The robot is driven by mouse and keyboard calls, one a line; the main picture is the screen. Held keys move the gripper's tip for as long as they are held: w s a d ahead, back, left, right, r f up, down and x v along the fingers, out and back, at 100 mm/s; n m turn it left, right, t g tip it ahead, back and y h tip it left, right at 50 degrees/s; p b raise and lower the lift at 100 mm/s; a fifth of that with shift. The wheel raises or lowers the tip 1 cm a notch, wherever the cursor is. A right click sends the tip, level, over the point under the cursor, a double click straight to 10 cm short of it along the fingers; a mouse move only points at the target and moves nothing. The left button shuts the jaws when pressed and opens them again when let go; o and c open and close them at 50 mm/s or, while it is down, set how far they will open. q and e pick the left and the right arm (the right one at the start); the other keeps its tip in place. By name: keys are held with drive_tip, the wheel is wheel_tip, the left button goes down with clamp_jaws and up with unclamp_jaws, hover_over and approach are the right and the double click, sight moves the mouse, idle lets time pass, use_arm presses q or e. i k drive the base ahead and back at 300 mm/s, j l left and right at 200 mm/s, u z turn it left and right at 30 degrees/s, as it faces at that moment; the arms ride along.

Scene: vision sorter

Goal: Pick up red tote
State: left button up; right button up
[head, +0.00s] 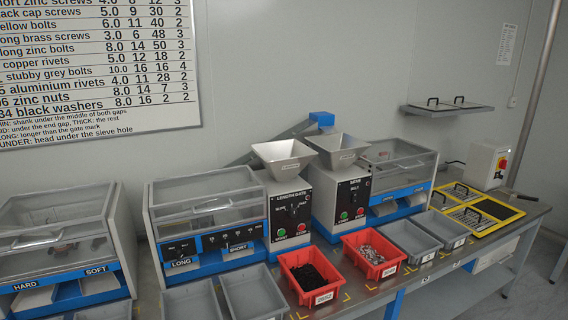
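Two red totes stand on the steel bench in the head view. One red tote (322,297) is at the front middle, below the length gate machine, and holds many small black parts. The other red tote (389,270) is to its right, in front of the second hopper machine, and holds silvery metal parts. Both are upright and carry a white label on the front. Neither of my grippers shows in this view, and nothing is seen touching the totes.
Grey totes (253,294) stand left of the red ones, and more grey totes (410,239) stand to the right. The length gate machine (289,205) and a second hopper machine rise close behind. Yellow-framed plates (477,208) lie at the right end of the bench (375,297).

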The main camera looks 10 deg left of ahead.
sight(315, 279)
drive_tip(key=i+l+u, duration=0.25)
drive_tip(key=i+u, duration=0.25)
drive_tip(key=i+l+u, duration=0.3)
drive_tip(key=u, duration=0.2)
drive_tip(key=i+l+u, duration=0.25)
drive_tip(key=l+u, duration=0.25)
